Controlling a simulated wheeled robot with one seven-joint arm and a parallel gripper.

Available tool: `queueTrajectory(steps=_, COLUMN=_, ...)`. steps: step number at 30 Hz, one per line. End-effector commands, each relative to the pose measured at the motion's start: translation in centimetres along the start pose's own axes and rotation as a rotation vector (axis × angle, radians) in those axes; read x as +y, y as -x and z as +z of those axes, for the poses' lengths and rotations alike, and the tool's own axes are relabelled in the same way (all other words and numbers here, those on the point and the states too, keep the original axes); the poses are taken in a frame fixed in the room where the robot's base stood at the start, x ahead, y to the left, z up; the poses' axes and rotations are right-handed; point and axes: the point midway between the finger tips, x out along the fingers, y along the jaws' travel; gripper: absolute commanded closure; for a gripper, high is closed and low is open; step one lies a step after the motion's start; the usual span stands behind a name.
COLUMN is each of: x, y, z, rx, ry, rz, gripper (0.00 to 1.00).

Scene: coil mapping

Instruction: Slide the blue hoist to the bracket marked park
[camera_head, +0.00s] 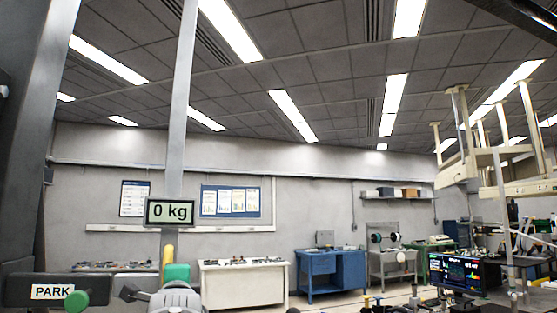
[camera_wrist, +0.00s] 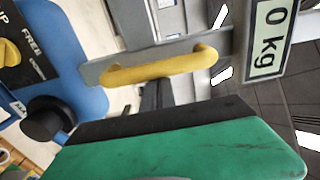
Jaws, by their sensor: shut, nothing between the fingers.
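The blue hoist (camera_wrist: 75,60) shows at the left of the wrist view, cut off by the edge, with a black panel lettered FREE and a black knob (camera_wrist: 45,120). I cannot make it out in the head view. A yellow handle (camera_wrist: 160,68) on a grey plate lies beside it; the handle also shows upright in the head view (camera_head: 167,256). The dark bracket labelled PARK (camera_head: 53,291) is at the lower left, with a green knob. My gripper (camera_head: 177,272) is shut and empty beside the handle; its green and black end appears close up in the wrist view (camera_wrist: 185,140). Its fingertips are unclear.
A display reading 0 kg (camera_head: 170,211) hangs on a grey upright post above the handle. A dark column (camera_head: 40,130) fills the left edge. A white table (camera_head: 243,285), a blue bench (camera_head: 332,270) and a monitor (camera_head: 457,272) stand farther back.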

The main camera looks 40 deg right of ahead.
Motion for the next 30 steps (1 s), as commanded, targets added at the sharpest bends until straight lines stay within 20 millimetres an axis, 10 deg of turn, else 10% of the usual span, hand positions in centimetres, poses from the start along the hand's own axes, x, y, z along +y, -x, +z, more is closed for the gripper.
queueTrajectory(steps=23, x=0.0, y=0.1, z=7.6, rx=-0.012, ry=0.002, rz=0.000, gripper=1.00)
queueTrajectory(steps=30, x=0.3, y=0.1, z=6.6, rx=-0.005, ry=0.000, rz=-0.001, gripper=1.00)
